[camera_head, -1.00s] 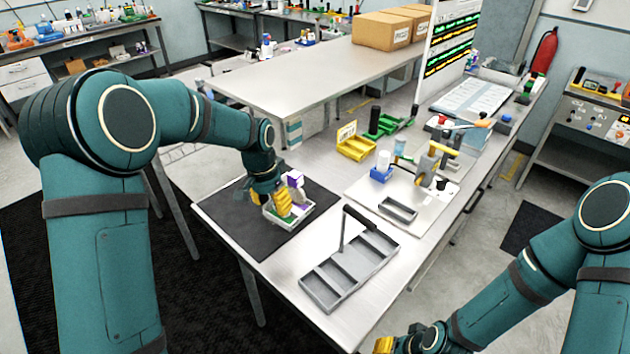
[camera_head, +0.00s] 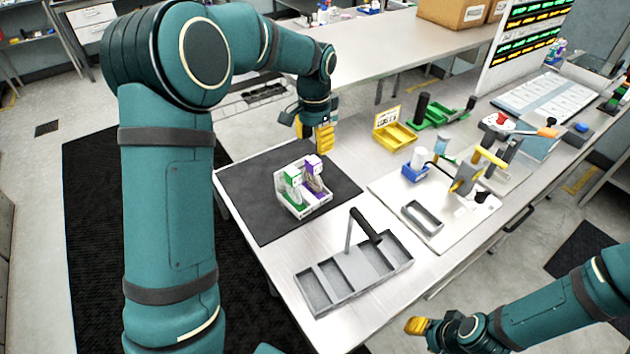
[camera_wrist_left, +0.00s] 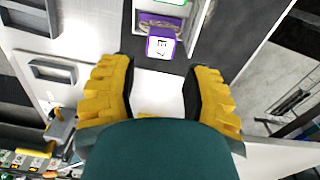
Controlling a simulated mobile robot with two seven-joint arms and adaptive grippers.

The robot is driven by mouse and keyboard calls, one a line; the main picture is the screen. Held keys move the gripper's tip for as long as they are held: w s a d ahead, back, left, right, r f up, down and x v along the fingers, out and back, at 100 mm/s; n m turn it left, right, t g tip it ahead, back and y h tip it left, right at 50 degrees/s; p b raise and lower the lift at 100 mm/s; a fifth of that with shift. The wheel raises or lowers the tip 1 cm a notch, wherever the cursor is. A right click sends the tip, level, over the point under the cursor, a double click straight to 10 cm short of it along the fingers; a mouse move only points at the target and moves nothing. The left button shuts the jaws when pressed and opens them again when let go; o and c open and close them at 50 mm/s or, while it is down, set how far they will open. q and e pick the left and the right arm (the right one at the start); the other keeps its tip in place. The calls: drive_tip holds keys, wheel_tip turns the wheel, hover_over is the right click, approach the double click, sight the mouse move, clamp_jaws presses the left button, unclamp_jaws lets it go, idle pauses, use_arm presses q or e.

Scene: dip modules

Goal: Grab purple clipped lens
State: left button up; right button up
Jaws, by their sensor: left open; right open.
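The purple clipped lens (camera_head: 314,168) stands in a small white tray (camera_head: 307,212) on the black mat, beside a green-marked one (camera_head: 291,178). In the left wrist view the purple piece (camera_wrist_left: 161,44) shows a white label with dark characters, just beyond the fingertips. My left gripper (camera_head: 318,142) is above and behind the tray in the head view, open and empty; its yellow fingers (camera_wrist_left: 160,90) are spread apart in the left wrist view. My right gripper (camera_head: 416,326) is low at the front right, away from the tray, and appears empty.
A grey compartment tray (camera_head: 340,290) with a black handle lies in front right of the mat (camera_head: 250,180). A yellow bin (camera_head: 398,135), a blue holder (camera_head: 414,174) and a clamp fixture (camera_head: 466,178) stand further right. Bare tabletop lies between mat and fixture.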

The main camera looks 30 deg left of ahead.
sight(313, 160)
use_arm(q)
wheel_tip(313, 160, down, 4)
drive_tip(key=shift+r, duration=0.25)
drive_tip(key=shift+s+a+f+b, duration=0.1)
drive_tip(key=shift+f+b, duration=0.3)
drive_tip(key=shift+f, duration=2.3)
clamp_jaws()
